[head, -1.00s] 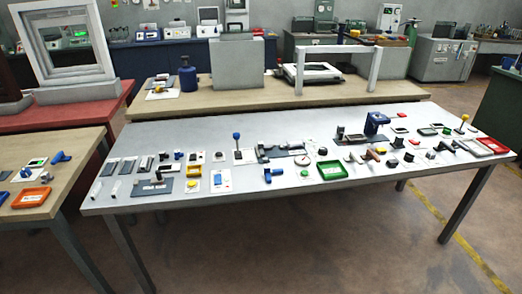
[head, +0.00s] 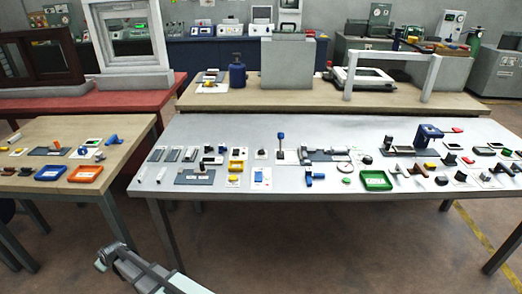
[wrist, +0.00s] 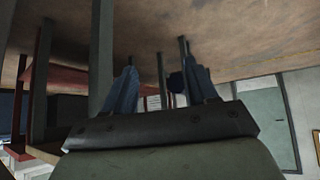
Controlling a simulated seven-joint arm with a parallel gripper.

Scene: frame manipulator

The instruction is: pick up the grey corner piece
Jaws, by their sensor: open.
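Many small parts lie on the long grey table (head: 290,203), and I cannot tell for certain which is the grey corner piece. Grey pieces there include a flat grey plate with small parts on it (head: 190,178) at the left and a grey bracket-like assembly (head: 318,155) near the middle. My gripper (wrist: 162,90) shows in the wrist view with its two bluish fingers apart and nothing between them. Part of my arm shows at the bottom left of the head view, below and in front of the tables, away from the parts.
A wooden table (head: 35,133) at the left holds a blue tray (head: 50,173) and an orange tray (head: 85,174). A green tray (head: 376,181) lies on the grey table. Behind stands another wooden table (head: 230,101) with a grey block (head: 287,65). Floor is open in front.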

